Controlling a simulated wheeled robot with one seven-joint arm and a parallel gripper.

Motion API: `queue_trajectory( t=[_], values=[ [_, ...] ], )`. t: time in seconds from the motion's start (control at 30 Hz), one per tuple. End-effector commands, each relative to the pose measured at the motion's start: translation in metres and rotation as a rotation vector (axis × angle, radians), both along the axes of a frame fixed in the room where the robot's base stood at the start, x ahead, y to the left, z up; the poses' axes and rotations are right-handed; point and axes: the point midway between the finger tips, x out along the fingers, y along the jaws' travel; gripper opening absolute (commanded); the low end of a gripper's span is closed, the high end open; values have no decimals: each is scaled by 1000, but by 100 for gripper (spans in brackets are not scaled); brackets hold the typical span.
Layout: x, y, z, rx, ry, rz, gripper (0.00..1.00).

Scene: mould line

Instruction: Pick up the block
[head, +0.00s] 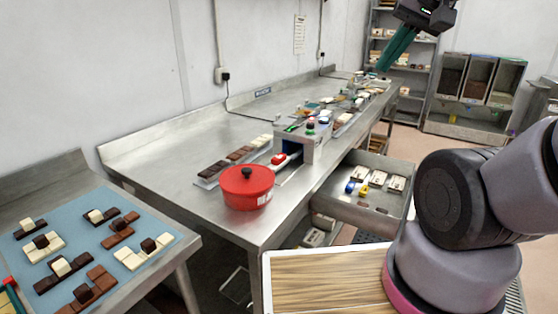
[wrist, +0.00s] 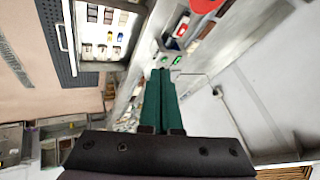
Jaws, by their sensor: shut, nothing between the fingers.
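Several small blocks are in view, and I cannot tell which one the task means. A blue block (head: 350,187) and a yellow piece (head: 364,190) lie in the open drawer (head: 335,208) under the long steel table. Small dark and cream blocks sit on chocolate bars on the blue mat (head: 75,232) at the left. My gripper (head: 381,69) is high at the upper right of the head view, apart from all of these. Its green fingers are together and empty; they also show in the wrist view (wrist: 161,72).
A red lidded pot (head: 248,188) stands at the near edge of the steel table (head: 190,140). A machine with coloured buttons (head: 305,143) stands behind it, with chocolate bars around. Shelves (head: 405,68) and bins (head: 478,80) stand at the back. The table's left part is clear.

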Motion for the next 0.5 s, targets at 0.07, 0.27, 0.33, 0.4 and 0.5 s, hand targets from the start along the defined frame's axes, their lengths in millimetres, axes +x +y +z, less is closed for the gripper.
queue_trajectory(
  t=[0.07, 0.27, 0.33, 0.4, 0.5],
  values=[
    [0, 0, 0, 0, 0, 0, 0],
    [0, 0, 0, 0, 0, 0, 0],
    [0, 0, 0, 0, 0, 0, 0],
    [0, 0, -1, 3, 3, 0, 27],
    [4, 5, -7, 38, 42, -3, 65]
  ],
)
